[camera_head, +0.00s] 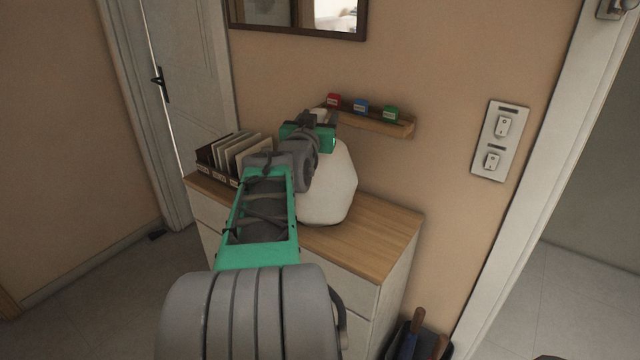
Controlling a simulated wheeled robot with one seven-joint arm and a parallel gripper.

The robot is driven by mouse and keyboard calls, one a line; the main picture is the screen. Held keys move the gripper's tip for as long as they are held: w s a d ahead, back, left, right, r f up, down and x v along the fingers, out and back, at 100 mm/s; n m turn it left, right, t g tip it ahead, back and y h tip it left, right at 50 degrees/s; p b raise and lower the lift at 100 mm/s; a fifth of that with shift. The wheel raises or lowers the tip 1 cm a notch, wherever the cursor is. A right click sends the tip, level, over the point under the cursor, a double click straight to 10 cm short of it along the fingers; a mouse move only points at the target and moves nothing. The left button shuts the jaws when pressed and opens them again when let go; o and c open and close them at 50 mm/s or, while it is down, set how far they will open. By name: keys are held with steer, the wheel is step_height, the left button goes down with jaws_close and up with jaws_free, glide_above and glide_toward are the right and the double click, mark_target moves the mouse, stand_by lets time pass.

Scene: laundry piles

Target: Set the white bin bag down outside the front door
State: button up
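The white bin bag (333,190) is a rounded, pale bundle at the middle of the view, over the wooden top of a cabinet. I cannot tell whether it rests on the top or hangs just above it. My gripper (326,117) is at the top of the bag, with a small pale piece showing beside it. The wrist hides most of the fingers, so their grip is unclear. My arm covers the bag's left side. A white door (195,75) with a dark handle stands at the left, with a bright gap along its handle side.
The cabinet (385,245) stands against the tan wall. A letter rack (235,152) stands on its left end. A small shelf (375,122) with red, blue and green blocks is behind the bag. A dark holder (415,342) is at the lower right. Floor shows at left and right.

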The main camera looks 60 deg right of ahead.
jaws_close()
stand_by(0.3)
stand_by(0.3)
steer(key=shift+r, duration=0.15)
